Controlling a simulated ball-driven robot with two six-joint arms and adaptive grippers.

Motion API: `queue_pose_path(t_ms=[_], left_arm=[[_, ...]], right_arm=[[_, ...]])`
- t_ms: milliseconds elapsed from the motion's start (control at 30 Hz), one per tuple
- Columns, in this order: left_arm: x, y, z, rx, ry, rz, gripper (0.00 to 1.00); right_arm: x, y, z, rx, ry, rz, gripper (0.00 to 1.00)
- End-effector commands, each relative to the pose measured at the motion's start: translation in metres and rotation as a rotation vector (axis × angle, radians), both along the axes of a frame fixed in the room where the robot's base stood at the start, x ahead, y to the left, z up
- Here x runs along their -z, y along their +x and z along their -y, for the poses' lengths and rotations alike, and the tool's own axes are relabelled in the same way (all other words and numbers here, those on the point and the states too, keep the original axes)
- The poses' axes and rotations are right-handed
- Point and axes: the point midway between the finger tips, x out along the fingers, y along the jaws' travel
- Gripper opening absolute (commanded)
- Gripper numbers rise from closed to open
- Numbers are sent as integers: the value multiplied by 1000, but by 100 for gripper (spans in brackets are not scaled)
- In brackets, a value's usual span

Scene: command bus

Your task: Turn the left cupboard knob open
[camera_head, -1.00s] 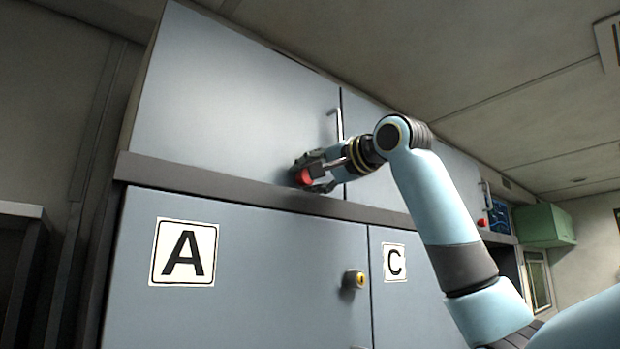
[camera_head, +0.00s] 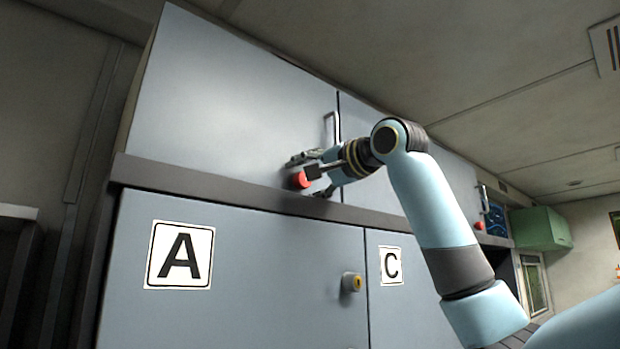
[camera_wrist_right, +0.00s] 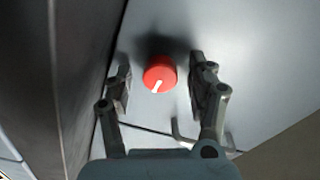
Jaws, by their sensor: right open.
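The left cupboard knob (camera_head: 301,181) is red and round and sits low on the upper left door, near its right edge. In the right wrist view the knob (camera_wrist_right: 160,74) shows a white pointer mark slanting down and slightly left. My right gripper (camera_head: 309,176) is open at the knob. In the wrist view its fingers (camera_wrist_right: 161,78) stand on either side of the knob, with gaps visible on both sides. The upper left cupboard door (camera_head: 230,100) looks shut. My left gripper is not in view.
A metal handle (camera_head: 332,127) rises just above my right gripper. A grey ledge (camera_head: 220,195) runs below the upper doors. Another red knob (camera_head: 480,225) is farther right.

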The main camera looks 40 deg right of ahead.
Motion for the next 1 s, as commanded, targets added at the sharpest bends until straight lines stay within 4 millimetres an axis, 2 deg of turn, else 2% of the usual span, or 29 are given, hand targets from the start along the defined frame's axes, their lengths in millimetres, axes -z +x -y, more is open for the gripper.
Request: queue_pose_path(t_ms=[167,400,600,1000], left_arm=[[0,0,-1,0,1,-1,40],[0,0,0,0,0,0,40],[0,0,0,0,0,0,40],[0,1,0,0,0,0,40]], right_arm=[[-1,-14,3,3,-4,3,57],[0,-63,6,5,-11,0,57],[1,-93,9,6,-9,-3,57],[1,-117,10,2,-2,0,57]])
